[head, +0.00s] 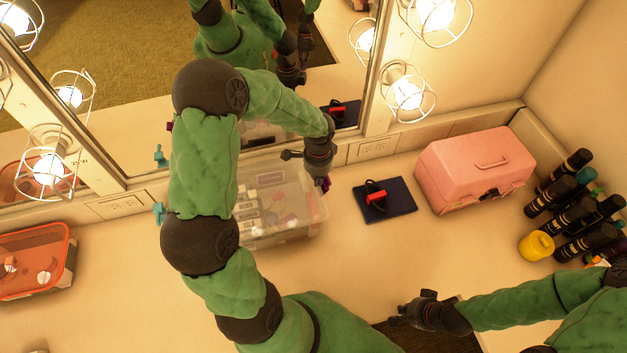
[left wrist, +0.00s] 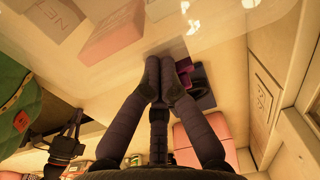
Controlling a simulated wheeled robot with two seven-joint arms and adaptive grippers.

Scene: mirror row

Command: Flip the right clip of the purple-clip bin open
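The clear bin (head: 290,225) stands on the counter below the mirror, with cards and small items showing through its lid. Its left part is hidden behind my left arm. The purple right clip (head: 326,184) is at the bin's right end; it also shows just beyond the fingertips in the left wrist view (left wrist: 200,80). My left gripper (head: 322,174) points down at that end, close to the clip. Its fingertips (left wrist: 160,66) are together with nothing visible between them; whether they touch the clip is unclear. My right gripper (head: 410,312) is over the counter's front edge, away from the bin.
A dark blue pad (head: 400,198) with a red-and-black item (head: 376,199) lies right of the bin. Beyond are a pink case (head: 470,170) and several dark bottles (head: 575,215). An orange tray (head: 35,262) is far left. The mirror (head: 120,120) rises behind.

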